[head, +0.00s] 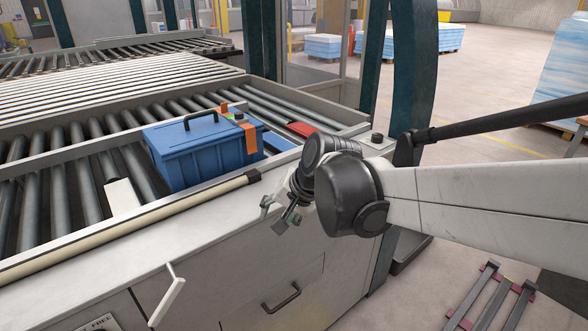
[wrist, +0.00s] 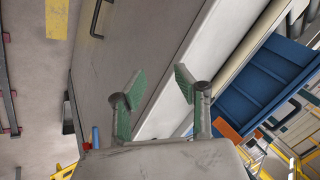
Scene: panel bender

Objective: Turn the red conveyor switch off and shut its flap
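I cannot make out the red conveyor switch in either view. A pale, thin flap-like plate (head: 168,296) sticks out from the cabinet front at the lower left of the head view. It looks swung open, and whatever lies behind it is hidden. My gripper (head: 286,212) is in front of the cabinet's upper edge, right of and above that plate and apart from it. In the wrist view my gripper (wrist: 159,84) has its two green-padded fingers spread with nothing between them. The cabinet front lies beyond them.
A blue toolbox (head: 205,155) stands at the conveyor's edge, with orange pieces (head: 249,138) by it. A red flat piece (head: 302,128) and a black knob (head: 376,138) are farther right. A dark drawer handle (head: 282,298) sticks out from the cabinet front. Grey rollers fill the conveyor.

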